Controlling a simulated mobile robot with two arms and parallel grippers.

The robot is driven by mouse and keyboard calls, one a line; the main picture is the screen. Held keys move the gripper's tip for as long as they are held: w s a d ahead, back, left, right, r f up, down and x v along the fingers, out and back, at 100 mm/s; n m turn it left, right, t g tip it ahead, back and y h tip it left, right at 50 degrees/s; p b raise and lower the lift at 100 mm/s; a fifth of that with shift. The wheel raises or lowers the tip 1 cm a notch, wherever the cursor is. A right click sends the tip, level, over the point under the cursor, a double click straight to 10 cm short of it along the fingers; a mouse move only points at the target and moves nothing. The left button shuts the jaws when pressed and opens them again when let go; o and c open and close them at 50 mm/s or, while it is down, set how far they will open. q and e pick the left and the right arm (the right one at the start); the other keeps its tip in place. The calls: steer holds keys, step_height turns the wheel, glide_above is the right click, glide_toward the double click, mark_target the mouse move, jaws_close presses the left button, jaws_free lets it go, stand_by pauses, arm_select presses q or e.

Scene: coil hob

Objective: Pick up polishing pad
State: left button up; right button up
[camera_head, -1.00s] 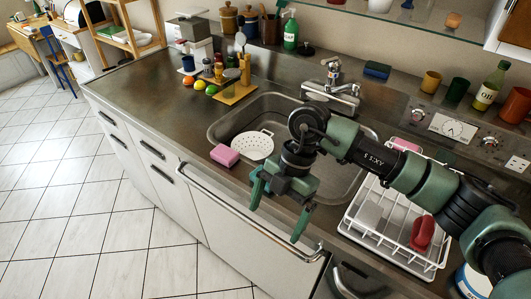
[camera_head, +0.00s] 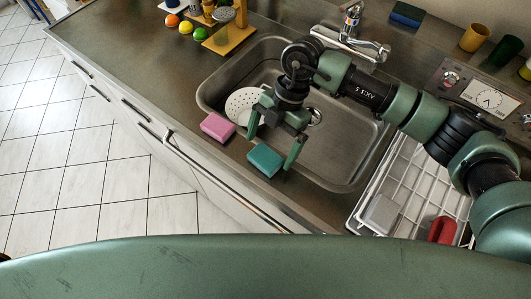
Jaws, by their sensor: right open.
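Several pad-like blocks are in view; I cannot tell for sure which is the polishing pad. A teal block (camera_head: 264,161) lies on the front edge of the counter before the sink. My right gripper (camera_head: 271,150) is open, its fingers pointing down close above and around the teal block; I cannot tell if they touch it. A pink block (camera_head: 218,127) lies to the left on the same edge. A dark blue block (camera_head: 406,14) is at the back, right of the tap. My left gripper is not in view.
The steel sink (camera_head: 341,160) with a white perforated strainer (camera_head: 242,103) lies behind the gripper. A white dish rack (camera_head: 403,171) with a red item (camera_head: 442,229) is at the right. Colored balls (camera_head: 186,27) sit at the upper left. The left counter is largely clear.

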mark_target(266, 156)
steer(key=x, duration=0.3)
steer(key=shift+w+f+p, duration=0.1)
steer(key=shift+p, duration=0.3)
steer(key=shift+c, duration=0.7)
steer(key=c, duration=1.2)
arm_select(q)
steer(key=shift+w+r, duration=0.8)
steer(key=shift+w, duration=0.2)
arm_select(e)
steer(key=shift+c, duration=0.2)
